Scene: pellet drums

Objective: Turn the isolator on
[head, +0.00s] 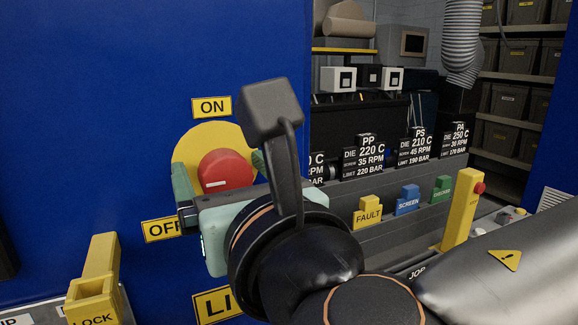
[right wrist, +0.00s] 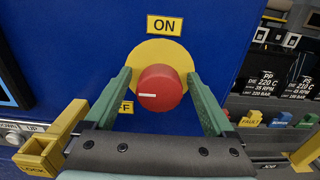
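The isolator is a red round knob (head: 226,171) on a yellow disc (head: 190,140) fixed to a blue panel. An ON label (head: 211,106) is above it, and a partly hidden OFF label (head: 160,229) is at its lower left. The knob's white mark lies about level, on its left side. My right gripper (head: 219,166) is open with its green fingers on either side of the knob. In the right wrist view the red knob (right wrist: 160,88) sits between the fingers (right wrist: 158,76), with a small gap showing at each side. My left gripper is not in view.
A yellow lock bracket (head: 95,285) stands at the lower left.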

